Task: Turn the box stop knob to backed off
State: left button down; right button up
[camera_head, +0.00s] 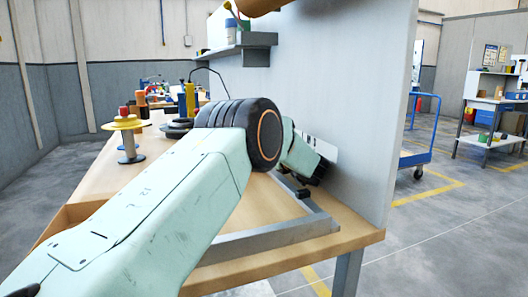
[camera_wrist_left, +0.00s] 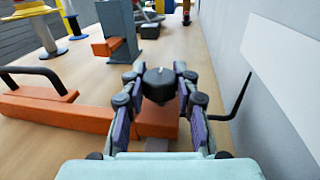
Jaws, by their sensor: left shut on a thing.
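The black stop knob (camera_wrist_left: 160,84) is in the middle of the left wrist view, just above an orange block (camera_wrist_left: 156,122). My left gripper (camera_wrist_left: 160,92) has its two dark, purple-sided fingers on either side of the knob and is shut on it. The knob's lower part and its pointer position cannot be made out. In the head view my left gripper (camera_head: 308,178) is beside the upright grey panel, mostly behind my arm, and the knob is hidden there. My right gripper is in neither view.
The grey panel (camera_head: 345,110) stands close on the right of my left gripper. A bent black rod (camera_wrist_left: 238,100) is near it. An orange bar with a black handle (camera_wrist_left: 38,100) lies at left. A yellow-topped spool (camera_head: 127,135) stands farther back on the wooden bench (camera_head: 95,178).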

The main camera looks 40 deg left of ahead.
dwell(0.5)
pick_arm(q)
jog(key=c, duration=1)
grip_release()
notch_tip(320, 180, up, 10)
